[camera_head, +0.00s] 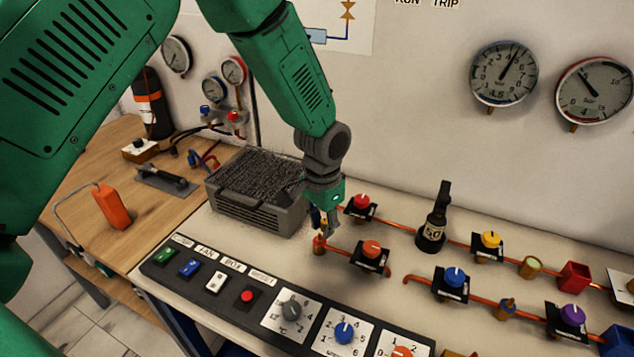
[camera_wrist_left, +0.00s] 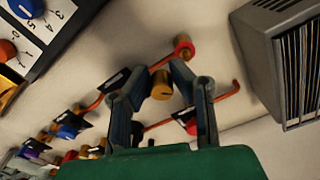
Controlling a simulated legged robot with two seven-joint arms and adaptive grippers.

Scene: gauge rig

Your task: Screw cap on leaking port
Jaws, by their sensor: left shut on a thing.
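My left gripper (camera_head: 324,224) points down at the near right of the grey box. It is shut on a small brass cap (camera_wrist_left: 162,88), which shows between its fingers (camera_wrist_left: 160,78) in the left wrist view. In the head view the cap is mostly hidden by the fingers. A brass port with an orange-red ring (camera_head: 319,244) stands at the left end of a copper pipe, just below the fingertips. The port also shows in the left wrist view (camera_wrist_left: 184,47), apart from the cap in the picture. My right gripper is not in view.
The grey box (camera_head: 258,212) stands close left of the gripper. A switch panel (camera_head: 210,290) runs along the front edge.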

